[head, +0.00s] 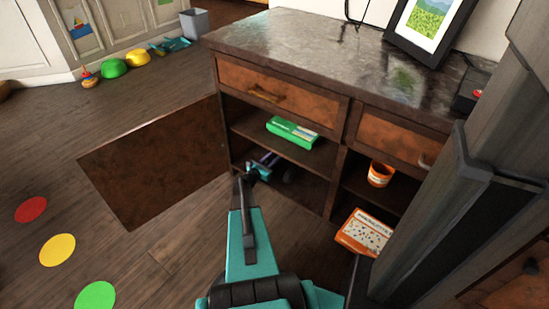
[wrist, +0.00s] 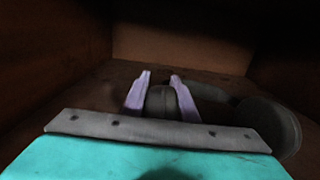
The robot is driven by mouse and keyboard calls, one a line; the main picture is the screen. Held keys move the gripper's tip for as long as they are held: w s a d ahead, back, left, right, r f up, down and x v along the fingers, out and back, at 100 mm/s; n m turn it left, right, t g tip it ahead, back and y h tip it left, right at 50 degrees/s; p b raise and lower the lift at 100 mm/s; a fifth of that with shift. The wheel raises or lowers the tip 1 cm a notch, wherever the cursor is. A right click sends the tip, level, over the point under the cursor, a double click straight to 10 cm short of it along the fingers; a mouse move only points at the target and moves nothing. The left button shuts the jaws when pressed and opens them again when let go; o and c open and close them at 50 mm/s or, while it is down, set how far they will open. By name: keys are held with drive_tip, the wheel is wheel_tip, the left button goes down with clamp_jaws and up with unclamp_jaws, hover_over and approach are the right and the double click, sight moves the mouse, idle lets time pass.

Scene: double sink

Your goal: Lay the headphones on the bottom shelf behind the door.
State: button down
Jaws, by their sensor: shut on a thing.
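The dark grey headphones (wrist: 268,125) show in the wrist view, with one round cup at the right and a band part between my fingers. My gripper (wrist: 160,80), with lilac fingers, is shut on them. In the head view, my gripper (head: 270,162) reaches through the open doorway into the bottom compartment, and the headphones (head: 288,175) show as a small dark shape at its right, low over the bottom shelf (head: 308,190). I cannot tell whether they touch the shelf. The brown door (head: 155,160) stands wide open to the left.
A green box (head: 292,132) lies on the shelf above my gripper. A divider (head: 335,185) bounds the compartment at the right. Beyond it are an orange cup (head: 380,173) and an orange-and-white box (head: 366,232). The floor left of my arm is clear apart from flat coloured discs.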

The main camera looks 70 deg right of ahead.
drive_tip(key=shift+f, duration=0.1)
drive_tip(key=c, duration=1.4)
unclamp_jaws()
drive_tip(key=shift+r, duration=0.2)
drive_tip(key=shift+w+a+p, duration=0.2)
drive_tip(key=shift+a+p, duration=0.1)
drive_tip(key=shift+a, duration=0.35)
drive_tip(key=p+v, duration=0.2)
drive_tip(key=v, duration=0.7)
drive_tip(key=shift+a+p, duration=0.3)
drive_tip(key=shift+p, duration=0.1)
drive_tip(key=shift+w+a+f, duration=0.1)
drive_tip(key=shift+w+a, duration=0.1)
drive_tip(key=shift+a, duration=0.3)
